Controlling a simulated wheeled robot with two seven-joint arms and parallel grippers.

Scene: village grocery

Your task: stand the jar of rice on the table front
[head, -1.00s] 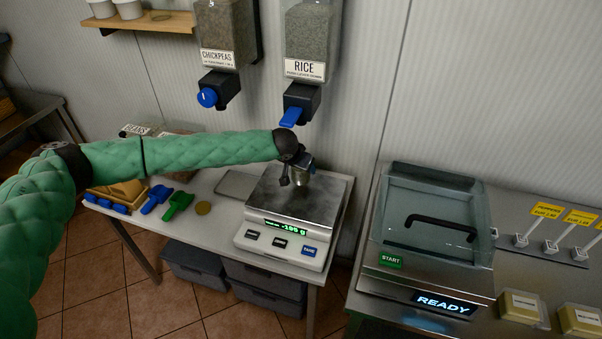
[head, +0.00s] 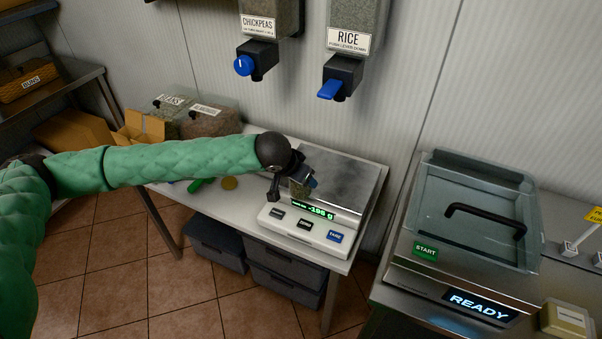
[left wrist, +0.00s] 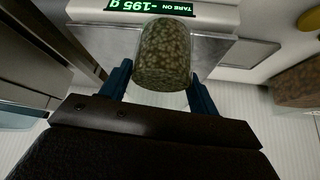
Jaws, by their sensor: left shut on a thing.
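The jar of rice (left wrist: 163,55) is a clear jar filled with pale brownish grains. In the left wrist view my left gripper (left wrist: 160,88) has its blue fingers on either side of the jar and is shut on it. In the head view my left gripper (head: 300,182) is over the front part of the scale, and the jar (head: 298,189) is mostly hidden behind it. The white table (head: 342,265) carries the scale, with a narrow front strip showing. My right gripper is not in view.
The scale (head: 350,180) has a bare steel plate and a negative reading. Rice (head: 343,75) and chickpea (head: 262,55) dispensers hang above. Bins of beans (head: 172,112) stand at the back left. A sealing machine (head: 470,215) reading READY stands at right.

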